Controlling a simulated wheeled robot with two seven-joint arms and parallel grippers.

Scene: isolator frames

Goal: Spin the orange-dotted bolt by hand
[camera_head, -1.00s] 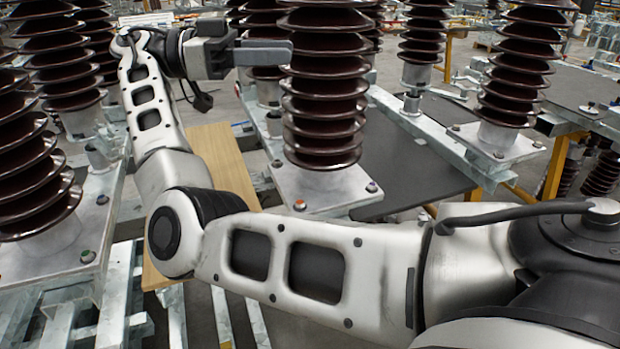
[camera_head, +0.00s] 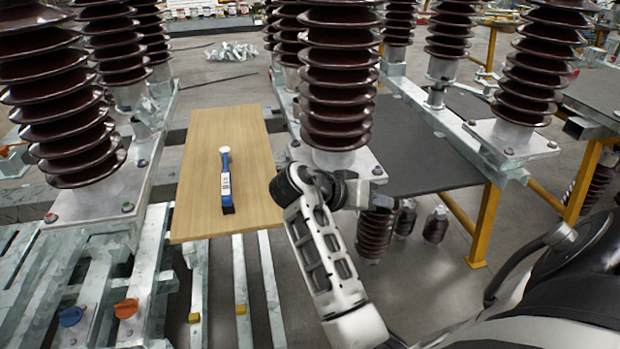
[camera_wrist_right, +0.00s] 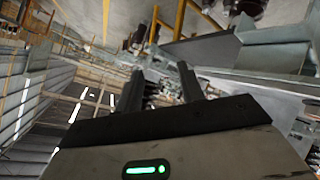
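The bolt with an orange-red dot (camera_head: 50,217) stands on the near left corner of the metal base plate (camera_head: 85,208) under the left brown insulator, in the head view. My right gripper (camera_head: 396,203) is far to the right of it, beside the base of the middle insulator, pointing right. It shows small and partly hidden behind my wrist there. In the right wrist view its two dark fingers (camera_wrist_right: 161,85) stand apart with nothing held between them. My left gripper is in neither view now.
A blue-marked bolt (camera_head: 142,163) is on the same left plate. Orange (camera_head: 126,308) and blue (camera_head: 71,316) caps sit below. Tall ribbed insulators crowd the back.

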